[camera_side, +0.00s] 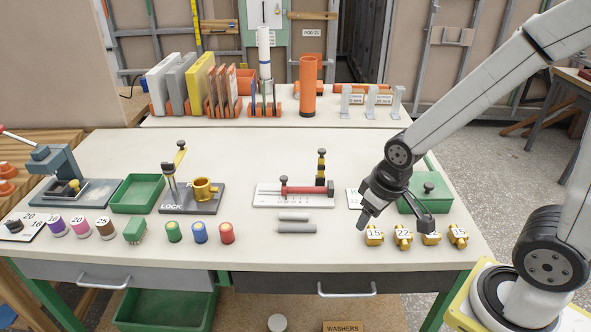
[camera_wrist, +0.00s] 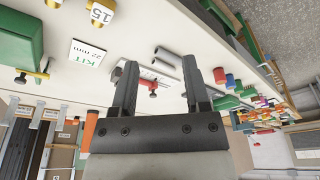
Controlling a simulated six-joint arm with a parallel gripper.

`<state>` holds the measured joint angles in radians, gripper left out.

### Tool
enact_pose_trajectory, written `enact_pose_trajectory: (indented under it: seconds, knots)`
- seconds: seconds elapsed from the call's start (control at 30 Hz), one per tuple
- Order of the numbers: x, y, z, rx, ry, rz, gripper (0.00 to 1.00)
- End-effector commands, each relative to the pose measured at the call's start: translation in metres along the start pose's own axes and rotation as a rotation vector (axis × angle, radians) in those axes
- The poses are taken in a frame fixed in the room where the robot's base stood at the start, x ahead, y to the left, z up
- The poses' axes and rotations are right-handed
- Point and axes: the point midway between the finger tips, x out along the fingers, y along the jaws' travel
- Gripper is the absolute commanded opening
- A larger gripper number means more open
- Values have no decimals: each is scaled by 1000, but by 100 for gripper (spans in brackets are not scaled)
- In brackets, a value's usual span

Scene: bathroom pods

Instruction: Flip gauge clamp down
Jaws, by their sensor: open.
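The gauge (camera_side: 272,197) is a white marked base with a red bar across it, near the middle of the bench. The clamp handle is not clear in that view.
Two grey cylinders (camera_side: 296,228) lie in front of the gauge. Numbered brass fittings (camera_side: 403,238) and a green box (camera_side: 413,205) are near my gripper. A LOCK fixture (camera_side: 192,205) with a brass cup stands to the left. An orange tube (camera_side: 308,85) stands behind.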

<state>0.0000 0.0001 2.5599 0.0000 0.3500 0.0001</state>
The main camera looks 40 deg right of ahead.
Motion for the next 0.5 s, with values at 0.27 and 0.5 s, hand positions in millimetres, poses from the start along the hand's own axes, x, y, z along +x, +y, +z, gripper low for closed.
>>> enact_pose_trajectory:
  seconds: [0.27,0.5]
  knots:
    - [0,4,-14,31,6,9,0]
    - [0,16,-53,126,23,41,0]
